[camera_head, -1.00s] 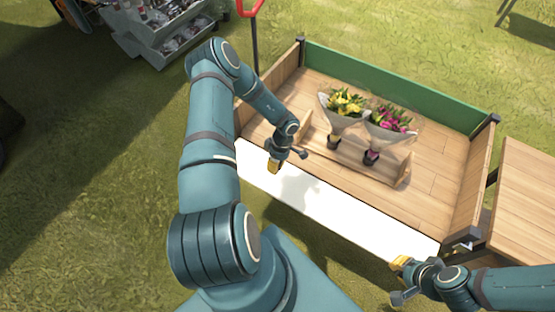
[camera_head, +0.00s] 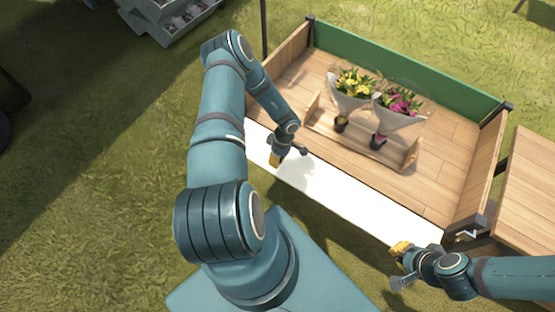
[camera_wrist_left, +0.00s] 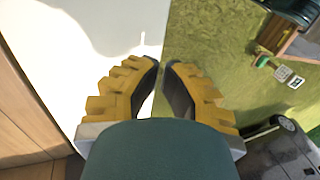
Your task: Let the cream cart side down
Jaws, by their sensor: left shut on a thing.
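The cream cart side (camera_head: 350,198) is a long, bright white panel along the near edge of the wooden cart bed (camera_head: 440,185). Its exact tilt is hard to tell. My left gripper (camera_head: 274,160) is at the panel's outer edge, toward its left end. In the left wrist view its yellow-padded fingers (camera_wrist_left: 160,80) straddle that edge and are shut on the panel, with the white face on the left and grass on the right. My right gripper (camera_head: 399,262) is by the panel's right end near the cart corner; its jaws are too small to read.
A wooden carrier (camera_head: 350,140) with two wrapped bouquets, yellow (camera_head: 352,88) and pink (camera_head: 400,105), stands in the cart. A green side (camera_head: 400,68) closes the far edge. A wooden table (camera_head: 535,190) adjoins at right. Grass lies in front of the panel.

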